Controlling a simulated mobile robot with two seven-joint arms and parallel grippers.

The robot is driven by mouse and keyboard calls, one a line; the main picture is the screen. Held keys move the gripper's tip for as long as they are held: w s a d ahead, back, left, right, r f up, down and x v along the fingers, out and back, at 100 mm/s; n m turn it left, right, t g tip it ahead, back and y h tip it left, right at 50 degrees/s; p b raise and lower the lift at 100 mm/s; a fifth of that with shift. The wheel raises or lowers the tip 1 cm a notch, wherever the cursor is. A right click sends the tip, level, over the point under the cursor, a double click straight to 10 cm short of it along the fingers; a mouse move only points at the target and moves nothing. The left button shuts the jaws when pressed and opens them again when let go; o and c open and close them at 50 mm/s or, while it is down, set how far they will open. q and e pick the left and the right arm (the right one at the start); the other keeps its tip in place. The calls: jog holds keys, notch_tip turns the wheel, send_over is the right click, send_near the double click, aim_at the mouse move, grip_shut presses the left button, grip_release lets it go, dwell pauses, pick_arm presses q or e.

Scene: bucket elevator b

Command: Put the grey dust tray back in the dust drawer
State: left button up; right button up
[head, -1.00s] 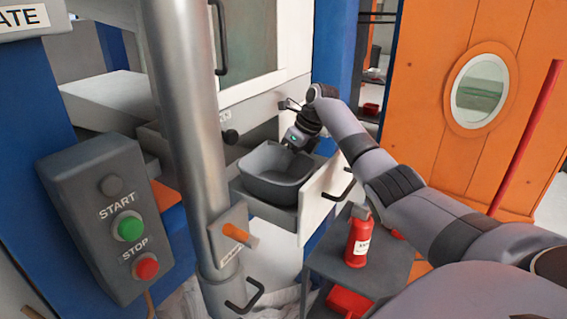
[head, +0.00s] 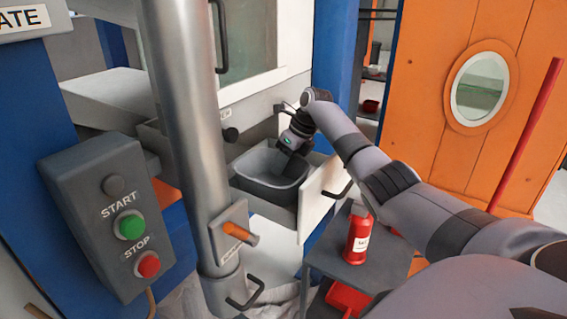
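The grey dust tray (head: 268,189) sits inside the pulled-out dust drawer (head: 318,200), which has a white front panel with a black handle. The tray looks roughly level, with its rim close to the height of the drawer walls. My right gripper (head: 287,150) reaches down at the tray's far right rim. Its fingers are too small and dark to tell whether they are closed on the rim. My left gripper is not in view.
A steel pipe (head: 187,130) stands left of the drawer, with a START/STOP control box (head: 110,220) in front. A red extinguisher (head: 358,238) stands on a dark grey stand (head: 345,268) close to my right arm. An orange door (head: 450,150) is at the right.

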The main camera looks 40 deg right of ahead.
jog(key=b+v, duration=0.1)
jog(key=v, duration=1.1)
jog(key=shift+r, duration=0.25)
